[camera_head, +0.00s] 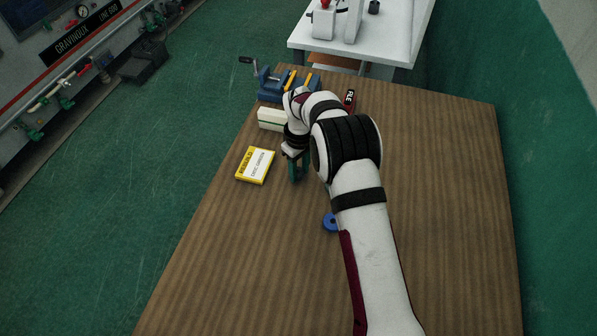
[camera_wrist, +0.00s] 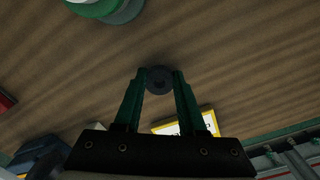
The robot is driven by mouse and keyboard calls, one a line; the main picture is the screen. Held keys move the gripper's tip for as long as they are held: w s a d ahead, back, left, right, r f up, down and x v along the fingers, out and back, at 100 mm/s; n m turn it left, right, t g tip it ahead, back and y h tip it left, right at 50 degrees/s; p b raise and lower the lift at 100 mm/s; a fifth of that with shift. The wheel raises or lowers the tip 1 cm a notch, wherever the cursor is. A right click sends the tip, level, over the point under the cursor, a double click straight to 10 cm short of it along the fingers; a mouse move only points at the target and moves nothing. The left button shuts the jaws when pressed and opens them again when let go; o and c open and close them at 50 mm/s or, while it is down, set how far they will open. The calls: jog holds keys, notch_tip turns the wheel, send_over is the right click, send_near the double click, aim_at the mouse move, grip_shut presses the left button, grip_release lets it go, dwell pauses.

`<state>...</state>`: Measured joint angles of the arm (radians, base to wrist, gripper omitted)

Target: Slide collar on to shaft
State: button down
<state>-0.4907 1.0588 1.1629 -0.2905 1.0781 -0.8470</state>
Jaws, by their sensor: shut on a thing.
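My gripper (camera_head: 298,168) is above the wooden table, left of my forearm, with its green fingers pointing down. In the wrist view the fingers (camera_wrist: 159,80) are shut on a small dark grey round piece with a darker centre, which looks like the collar (camera_wrist: 160,81). The collar is hard to make out in the head view. I cannot clearly identify the shaft in either view. A round green and grey piece (camera_wrist: 108,10) is cut off by the top edge of the wrist view. A blue ring (camera_head: 329,222) lies on the table, partly hidden by my arm.
A yellow and white box (camera_head: 255,165) lies left of my gripper. Behind it are a pale green-and-white block (camera_head: 270,118) and a blue vise (camera_head: 272,84). A red labelled item (camera_head: 350,98) lies behind my arm. The table's right side (camera_head: 440,190) is clear.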

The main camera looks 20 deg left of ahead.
aim_at(300, 174)
notch_tip(300, 174, up, 8)
jog(key=d+r, duration=0.7)
jog(key=d, duration=0.4)
jog(key=shift+f, duration=2.55)
jog(key=shift+f, duration=1.35)
jog(key=shift+c, duration=2)
grip_release()
jog(key=shift+r, duration=0.1)
notch_tip(300, 174, up, 16)
